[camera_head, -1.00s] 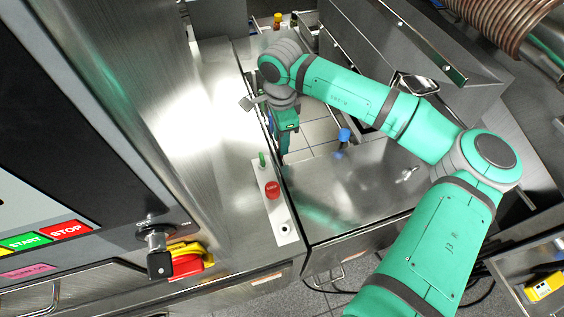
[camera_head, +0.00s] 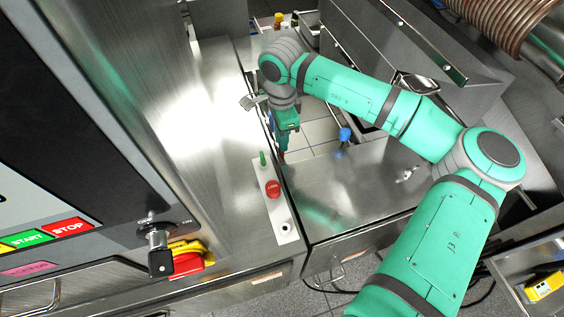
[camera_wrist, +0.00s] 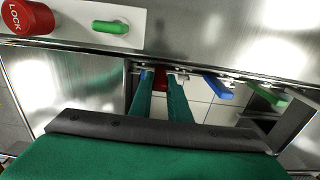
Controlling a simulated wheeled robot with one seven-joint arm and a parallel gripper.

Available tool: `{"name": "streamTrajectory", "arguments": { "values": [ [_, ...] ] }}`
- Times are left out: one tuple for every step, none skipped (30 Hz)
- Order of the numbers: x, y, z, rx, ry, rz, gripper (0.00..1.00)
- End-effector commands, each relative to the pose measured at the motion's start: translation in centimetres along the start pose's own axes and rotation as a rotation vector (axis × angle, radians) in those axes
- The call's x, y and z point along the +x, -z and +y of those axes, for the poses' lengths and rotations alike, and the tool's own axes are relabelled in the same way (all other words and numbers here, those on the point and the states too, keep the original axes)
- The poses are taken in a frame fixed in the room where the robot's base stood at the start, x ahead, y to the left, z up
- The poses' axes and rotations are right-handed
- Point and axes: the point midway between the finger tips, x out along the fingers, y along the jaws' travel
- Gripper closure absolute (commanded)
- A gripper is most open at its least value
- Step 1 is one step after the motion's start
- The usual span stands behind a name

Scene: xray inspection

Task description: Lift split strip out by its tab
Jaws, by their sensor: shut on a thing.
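My gripper (camera_head: 281,148) points down at the gap beside the steel cover, past the panel with the red lock button. In the wrist view its two fingers (camera_wrist: 160,74) are closed around a red tab (camera_wrist: 160,80), which shows between the fingertips. The strip below the red tab is mostly hidden by the fingers, and I cannot see a split in it. A blue tab (camera_wrist: 217,87) and a green tab (camera_wrist: 271,96) stand to the right along the same edge. The blue tab also shows in the head view (camera_head: 345,134).
The panel (camera_head: 270,190) with the red lock button (camera_head: 273,189) and a green lever (camera_head: 263,158) lies close to my gripper. A flat steel cover (camera_head: 350,190) is at right. Tall steel housing with start and stop buttons stands at left. Tiled floor shows through the gap.

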Motion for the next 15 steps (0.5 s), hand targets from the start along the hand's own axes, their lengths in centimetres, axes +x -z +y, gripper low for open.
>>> {"name": "streamTrajectory", "arguments": {
  "values": [
    [-0.1, 0.0, 0.0, 0.000, 0.000, 0.000, 1.00],
    [-0.2, 0.0, 0.0, 0.000, 0.000, 0.000, 1.00],
    [-0.3, 0.0, 0.0, 0.000, 0.000, 0.000, 1.00],
    [-0.4, 0.0, 0.0, 0.000, 0.000, 0.000, 1.00],
    [-0.5, 0.0, 0.0, 0.000, 0.001, 0.001, 1.00],
    [-0.6, 0.0, 0.0, 0.000, 0.001, 0.001, 1.00],
    [-0.6, 0.0, 0.0, 0.000, 0.001, 0.001, 1.00],
    [-0.7, 0.0, 0.0, 0.000, 0.001, 0.001, 1.00],
    [-0.8, 0.0, 0.0, 0.000, 0.001, 0.001, 1.00],
    [-0.9, 0.0, -0.1, 0.000, 0.001, 0.001, 1.00],
    [-1.0, 0.0, -0.1, 0.000, 0.001, 0.001, 1.00],
    [-1.1, 0.0, -0.1, 0.000, 0.001, 0.001, 1.00],
    [-1.2, 0.0, -0.1, 0.000, 0.001, 0.001, 1.00],
    [-1.2, 0.0, -0.1, 0.000, 0.001, 0.001, 1.00],
    [-1.3, 0.0, 0.0, 0.000, 0.000, 0.001, 1.00]
  ]
}}
